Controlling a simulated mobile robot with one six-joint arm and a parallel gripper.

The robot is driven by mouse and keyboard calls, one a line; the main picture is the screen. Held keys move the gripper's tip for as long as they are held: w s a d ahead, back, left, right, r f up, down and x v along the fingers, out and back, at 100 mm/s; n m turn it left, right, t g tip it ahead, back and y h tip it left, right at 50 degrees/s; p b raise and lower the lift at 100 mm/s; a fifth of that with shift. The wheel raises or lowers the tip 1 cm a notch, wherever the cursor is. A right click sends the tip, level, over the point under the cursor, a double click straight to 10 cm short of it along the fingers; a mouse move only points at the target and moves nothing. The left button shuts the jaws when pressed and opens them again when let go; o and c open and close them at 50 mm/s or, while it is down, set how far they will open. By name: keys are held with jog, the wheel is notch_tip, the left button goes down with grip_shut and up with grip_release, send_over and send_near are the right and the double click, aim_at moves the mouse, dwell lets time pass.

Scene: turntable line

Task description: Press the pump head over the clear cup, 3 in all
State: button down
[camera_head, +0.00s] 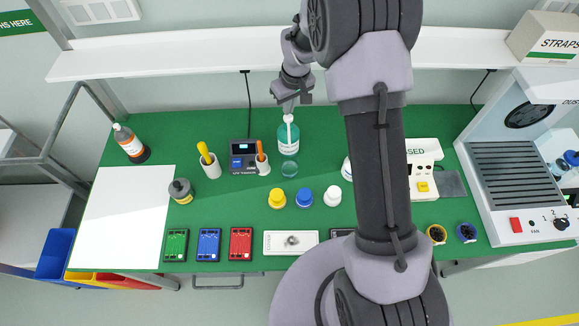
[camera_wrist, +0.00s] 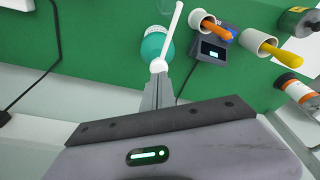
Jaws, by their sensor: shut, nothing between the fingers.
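The pump bottle is teal (camera_head: 288,139) and stands upright on the green bench, with a white pump head (camera_head: 289,119) on top. The clear cup (camera_head: 289,169) stands just in front of the bottle, under the nozzle side. My gripper (camera_head: 288,107) is shut and empty, with its tips right above the pump head; whether they touch it I cannot tell. In the wrist view the shut fingers (camera_wrist: 157,92) end at the round white pump top (camera_wrist: 158,66), with the long nozzle pointing away and the teal bottle (camera_wrist: 153,47) below.
Left of the bottle are a small device with a screen (camera_head: 243,151), an orange-handled tool in a holder (camera_head: 262,160) and a white cup with a yellow-handled tool (camera_head: 209,165). Yellow (camera_head: 277,198), blue (camera_head: 304,198) and white (camera_head: 332,196) capped items stand in front. A shelf (camera_head: 200,59) runs behind.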

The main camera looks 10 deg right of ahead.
jog(key=shift+f, duration=0.15)
dwell(0.5)
jog(key=shift+s+f+b, duration=0.1)
jog(key=shift+f+b, duration=1.1)
jog(key=shift+f, duration=0.1)
jog(key=shift+r+p, duration=0.85)
jog(key=shift+r, duration=0.55)
jog(key=shift+f, duration=0.15)
